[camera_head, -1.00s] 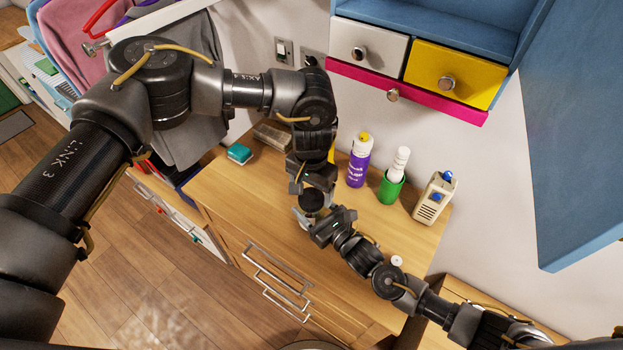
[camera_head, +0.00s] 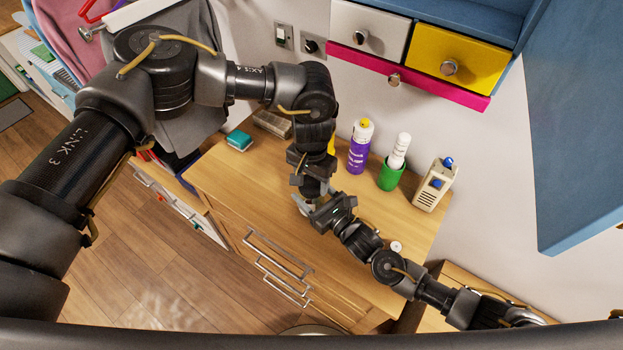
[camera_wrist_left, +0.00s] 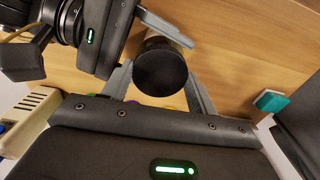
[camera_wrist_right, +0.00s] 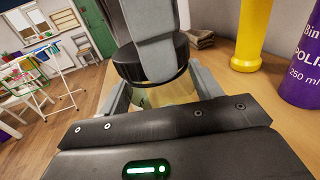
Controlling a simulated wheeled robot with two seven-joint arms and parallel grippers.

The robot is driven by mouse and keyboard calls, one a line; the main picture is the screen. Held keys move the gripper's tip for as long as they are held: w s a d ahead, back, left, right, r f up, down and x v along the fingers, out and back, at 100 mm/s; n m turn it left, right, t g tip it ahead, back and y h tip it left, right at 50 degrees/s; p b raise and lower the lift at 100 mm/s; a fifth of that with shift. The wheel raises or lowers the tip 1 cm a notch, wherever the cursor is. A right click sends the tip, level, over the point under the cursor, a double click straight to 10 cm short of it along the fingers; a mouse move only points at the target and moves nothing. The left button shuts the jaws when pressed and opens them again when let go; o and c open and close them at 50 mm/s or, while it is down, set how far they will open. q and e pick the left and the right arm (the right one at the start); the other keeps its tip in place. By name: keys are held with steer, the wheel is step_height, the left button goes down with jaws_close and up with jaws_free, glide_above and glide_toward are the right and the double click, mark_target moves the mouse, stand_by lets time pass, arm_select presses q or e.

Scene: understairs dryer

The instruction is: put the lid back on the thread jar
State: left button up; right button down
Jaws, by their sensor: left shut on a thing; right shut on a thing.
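The thread jar (camera_wrist_right: 168,95) is a clear, yellowish jar, upright between the fingers of my right gripper (camera_wrist_right: 160,88) in the right wrist view. The round black lid (camera_wrist_right: 130,66) is over its mouth there; I cannot tell whether it is fully seated. In the left wrist view my left gripper (camera_wrist_left: 160,78) is shut on the lid (camera_wrist_left: 160,68) from above. In the head view the left gripper (camera_head: 308,200) comes down beside the right gripper (camera_head: 318,212), and they mostly hide jar and lid.
On the wooden top (camera_head: 240,180) stand a purple bottle (camera_head: 359,148), a green cup with a white bottle (camera_head: 391,177) and a beige handset (camera_head: 433,186). Drawers (camera_head: 448,67) hang above.

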arm_select(q)
steer(key=m, duration=0.6)
steer(key=shift+m, duration=0.3)
arm_select(e)
steer(key=shift+s+f, duration=0.1)
steer(key=shift+f, duration=0.15)
arm_select(q)
steer(key=m, duration=0.4)
steer(key=shift+s+d+m, duration=0.1)
steer(key=shift+m, duration=0.3)
steer(key=m, duration=0.9)
steer(key=shift+f+m, duration=0.1)
steer(key=shift+m, duration=0.2)
steer(key=m, duration=1.4)
steer(key=shift+m, duration=0.4)
steer(key=m, duration=0.5)
steer(key=shift+s, duration=0.1)
steer(key=o, duration=1.1)
